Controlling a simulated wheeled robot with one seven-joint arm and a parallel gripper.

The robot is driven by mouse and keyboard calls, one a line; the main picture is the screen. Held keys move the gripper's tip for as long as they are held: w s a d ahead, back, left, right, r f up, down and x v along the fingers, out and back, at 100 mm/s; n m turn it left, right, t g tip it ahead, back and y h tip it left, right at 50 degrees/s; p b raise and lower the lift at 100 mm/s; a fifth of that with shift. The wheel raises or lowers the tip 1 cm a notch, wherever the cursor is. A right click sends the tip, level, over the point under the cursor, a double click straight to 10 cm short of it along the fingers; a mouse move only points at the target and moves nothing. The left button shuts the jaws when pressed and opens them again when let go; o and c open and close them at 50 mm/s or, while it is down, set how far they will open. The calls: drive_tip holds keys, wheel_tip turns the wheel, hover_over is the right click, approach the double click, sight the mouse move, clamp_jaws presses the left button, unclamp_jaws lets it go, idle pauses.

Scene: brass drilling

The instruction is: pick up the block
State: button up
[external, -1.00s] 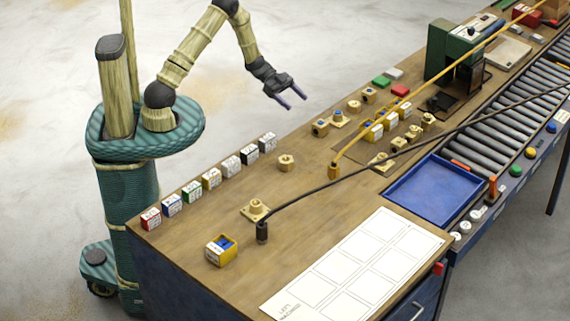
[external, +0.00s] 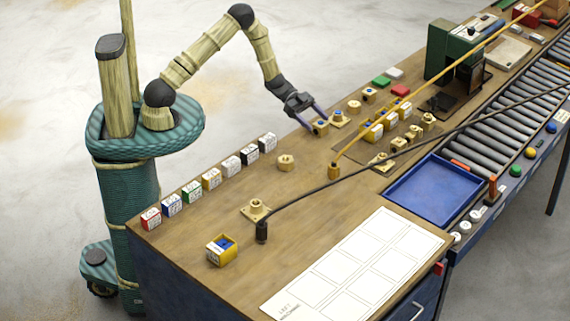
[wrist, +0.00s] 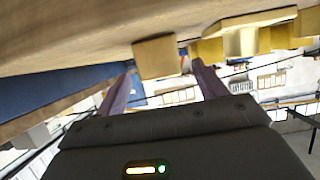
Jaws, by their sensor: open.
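A small brass block with a blue top (external: 320,128) stands near the workbench's far-left edge, beside a brass piece on a flat plate (external: 338,119). My gripper (external: 317,122) is open and low at this block, with one purple finger on each side of it. In the wrist view, a tan block (wrist: 156,57) shows between the tips of my open gripper (wrist: 161,68). Whether the fingers touch it cannot be told.
Several brass pieces (external: 398,143) stand to the right on the bench. A yellow cable (external: 372,122) and a black cable (external: 340,182) cross over it. A row of labelled boxes (external: 211,178) lines the near-left edge. A blue tray (external: 432,190) lies right.

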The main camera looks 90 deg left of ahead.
sight(325, 130)
drive_tip(key=x, duration=0.5)
drive_tip(key=shift+f+p, duration=0.15)
drive_tip(key=shift+p, duration=0.2)
drive_tip(key=shift+c, duration=0.2)
drive_tip(key=c, duration=1.5)
